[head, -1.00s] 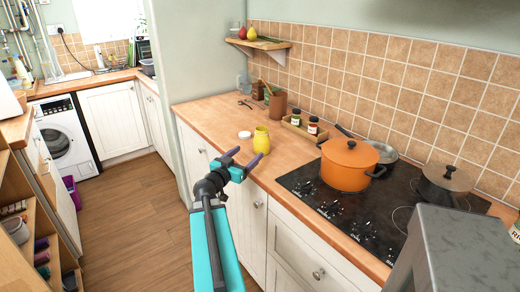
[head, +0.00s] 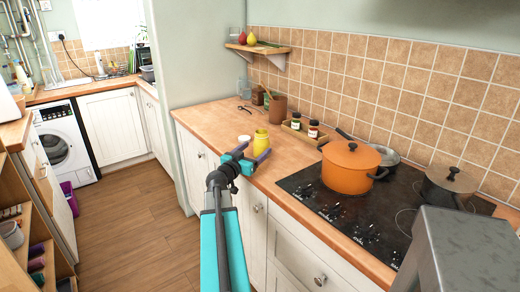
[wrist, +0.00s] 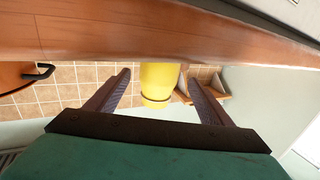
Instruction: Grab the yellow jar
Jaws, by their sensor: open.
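The yellow jar (head: 261,138) stands upright on the wooden counter near its front edge. My gripper (head: 252,154) is open, just in front of the jar, and its fingers hide the jar's lower part in the head view. In the wrist view, which is upside down, the jar (wrist: 158,82) appears between the two spread fingers of my gripper (wrist: 159,80). Nothing is held, and I cannot tell whether the fingertips reach past the jar's near side.
A white lid (head: 244,138) lies just left of the jar. A brown cup (head: 278,109) and a wooden tray (head: 303,136) with small jars stand behind. An orange pot (head: 350,168) is on the black hob (head: 340,210) to the right. The counter left of the jar is mostly clear.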

